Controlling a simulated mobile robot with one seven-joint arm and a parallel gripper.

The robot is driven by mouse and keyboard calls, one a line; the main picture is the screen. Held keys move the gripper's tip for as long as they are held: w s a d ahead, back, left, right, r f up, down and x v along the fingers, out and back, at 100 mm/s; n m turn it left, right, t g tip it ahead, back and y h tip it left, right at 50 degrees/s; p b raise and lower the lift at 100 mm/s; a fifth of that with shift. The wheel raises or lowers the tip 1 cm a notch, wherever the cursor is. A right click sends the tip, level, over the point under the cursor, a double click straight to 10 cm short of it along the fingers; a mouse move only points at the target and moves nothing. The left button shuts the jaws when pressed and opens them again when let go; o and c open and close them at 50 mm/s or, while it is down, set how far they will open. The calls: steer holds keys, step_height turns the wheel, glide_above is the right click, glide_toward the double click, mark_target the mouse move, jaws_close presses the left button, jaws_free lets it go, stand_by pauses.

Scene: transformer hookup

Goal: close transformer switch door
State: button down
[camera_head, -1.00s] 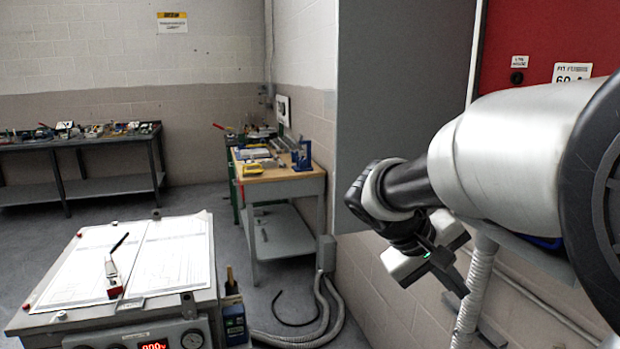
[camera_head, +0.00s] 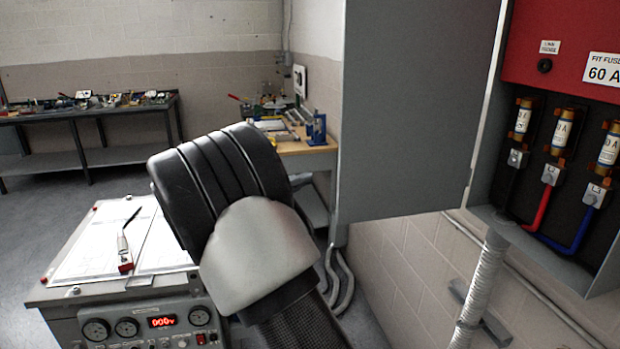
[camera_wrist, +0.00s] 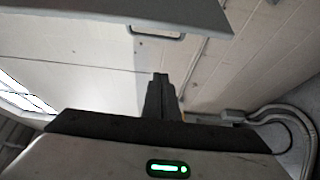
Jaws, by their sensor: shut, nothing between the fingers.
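The grey switch door (camera_head: 410,110) hangs open in the head view, swung out to the left of the switch box (camera_head: 482,200). The box interior shows a red panel (camera_head: 570,40) and fuses (camera_head: 562,132). In the wrist view, a grey panel that looks like the door (camera_wrist: 60,12) runs along the top, with a handle (camera_wrist: 157,33) on its lower edge. My gripper (camera_wrist: 160,78) is shut and empty below the handle in that picture, with a visible gap between them. In the head view my gripper is hidden, and my arm fills the middle.
A test bench with a lit display (camera_head: 162,321) stands at lower left, close to my arm. A wooden-topped workbench (camera_head: 305,148) is behind. A conduit (camera_head: 480,290) runs below the box. A conduit also shows in the wrist view (camera_wrist: 280,110). Open floor lies at left.

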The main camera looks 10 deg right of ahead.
steer(key=p+x, duration=0.2)
steer(key=x, duration=0.7)
steer(key=shift+s+d, duration=0.1)
steer(key=shift+s, duration=2.1)
steer(key=shift+s+f, duration=0.1)
